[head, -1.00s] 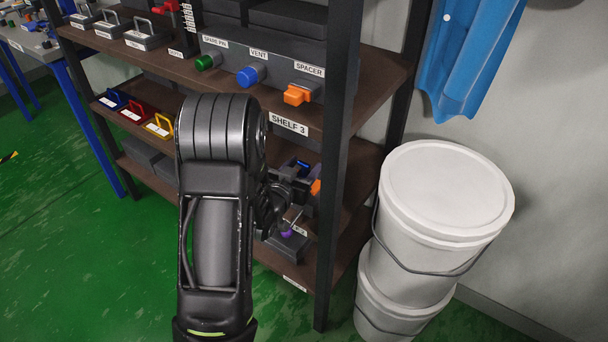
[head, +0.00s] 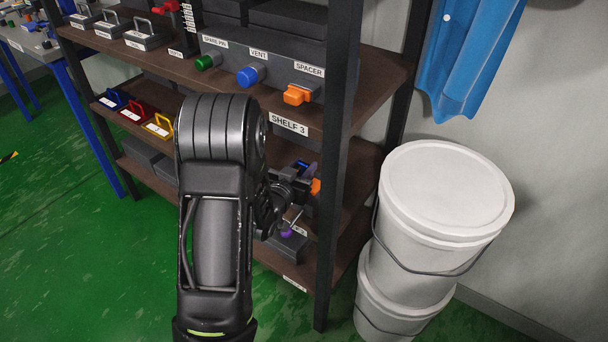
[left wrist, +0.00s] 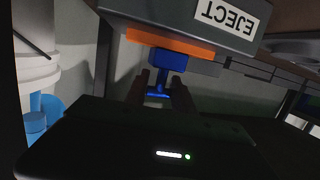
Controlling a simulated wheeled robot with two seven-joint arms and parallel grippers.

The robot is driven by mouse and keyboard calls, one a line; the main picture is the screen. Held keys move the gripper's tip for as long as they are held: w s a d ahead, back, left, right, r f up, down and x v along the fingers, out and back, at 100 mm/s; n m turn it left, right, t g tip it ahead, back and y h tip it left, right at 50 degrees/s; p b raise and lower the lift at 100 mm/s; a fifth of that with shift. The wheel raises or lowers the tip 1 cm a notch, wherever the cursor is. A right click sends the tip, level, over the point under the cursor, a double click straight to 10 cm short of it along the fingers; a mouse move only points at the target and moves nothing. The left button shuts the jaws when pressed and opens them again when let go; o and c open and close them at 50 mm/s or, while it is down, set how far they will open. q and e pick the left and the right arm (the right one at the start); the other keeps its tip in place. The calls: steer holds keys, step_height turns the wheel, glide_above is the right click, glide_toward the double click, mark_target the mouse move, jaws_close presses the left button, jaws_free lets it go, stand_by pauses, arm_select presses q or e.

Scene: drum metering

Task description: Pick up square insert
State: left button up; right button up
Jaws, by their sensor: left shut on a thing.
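In the left wrist view, a blue piece with a squarish block and a T-shaped handle (left wrist: 168,62) shows between my fingers; I take it for the square insert. My left gripper (left wrist: 162,92) is shut on its handle. The block is close to an orange strip (left wrist: 170,40) on a grey box labelled EJECT (left wrist: 222,18), upside down in this view; I cannot tell whether they touch. In the head view, my left gripper (head: 300,187) is inside the rack below SHELF 3, partly hidden by my arm. My right gripper is not in view.
The dark rack post (head: 333,170) stands just right of my gripper. The upper shelf (head: 290,105) carries green, blue and orange knobs. A purple part (head: 289,232) sits on a lower box. White buckets (head: 440,205) stand right of the rack. Green floor at left is clear.

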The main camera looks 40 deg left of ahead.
mark_target(303, 163)
arm_select(q)
jaws_close()
steer(key=shift+r, duration=0.15)
step_height(303, 163, up, 10)
steer(key=shift+f+p, duration=0.1)
steer(key=shift+p, duration=0.95)
steer(key=shift+s+f, duration=0.1)
